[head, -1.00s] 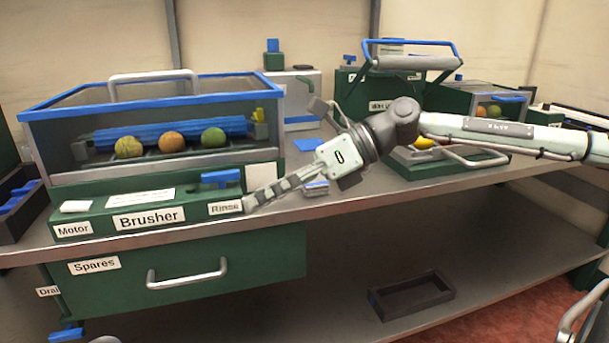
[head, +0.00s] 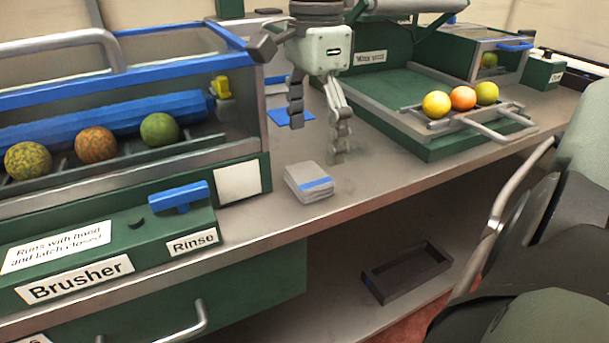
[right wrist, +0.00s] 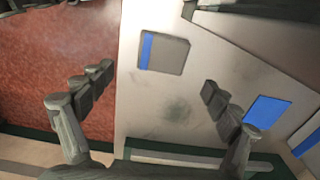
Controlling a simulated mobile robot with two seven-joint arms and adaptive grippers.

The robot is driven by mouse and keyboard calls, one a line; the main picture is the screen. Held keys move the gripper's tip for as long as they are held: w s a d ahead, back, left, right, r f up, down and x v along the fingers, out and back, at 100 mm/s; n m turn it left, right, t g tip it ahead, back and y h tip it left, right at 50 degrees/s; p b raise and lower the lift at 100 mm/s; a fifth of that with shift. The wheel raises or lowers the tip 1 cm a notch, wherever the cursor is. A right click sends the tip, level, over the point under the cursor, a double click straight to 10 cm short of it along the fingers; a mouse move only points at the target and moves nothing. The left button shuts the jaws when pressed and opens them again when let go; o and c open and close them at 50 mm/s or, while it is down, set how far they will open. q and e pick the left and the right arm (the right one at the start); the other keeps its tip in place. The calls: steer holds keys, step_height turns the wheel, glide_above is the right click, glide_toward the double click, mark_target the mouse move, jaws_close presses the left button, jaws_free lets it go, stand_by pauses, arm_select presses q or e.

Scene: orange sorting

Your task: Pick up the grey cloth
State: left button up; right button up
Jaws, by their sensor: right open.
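The grey cloth (head: 309,182) is a folded stack with a blue stripe, lying on the bench to the right of the brusher. It also shows in the right wrist view (right wrist: 163,53), near the top middle. My right gripper (head: 318,140) points down above the bench, behind the cloth in the head view. Its fingers are spread apart with nothing between them. In the right wrist view the fingertips (right wrist: 157,85) stand on either side, with the cloth ahead of them. My left gripper is not in view.
The brusher (head: 100,230) with several oranges stands on the left. A green tray station (head: 440,145) with three oranges stands on the right. A flat blue piece (head: 297,115) lies behind the gripper. A dark open box (head: 406,272) sits on the lower shelf. Bench in front of the tray station is clear.

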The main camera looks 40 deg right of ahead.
mark_target(308, 175)
steer(key=f, duration=0.4)
steer(key=shift+w+a+f, duration=0.1)
steer(key=shift+a+f, duration=0.3)
steer(key=shift+f, duration=0.45)
steer(key=shift+w, duration=0.1)
steer(key=c, duration=1.2)
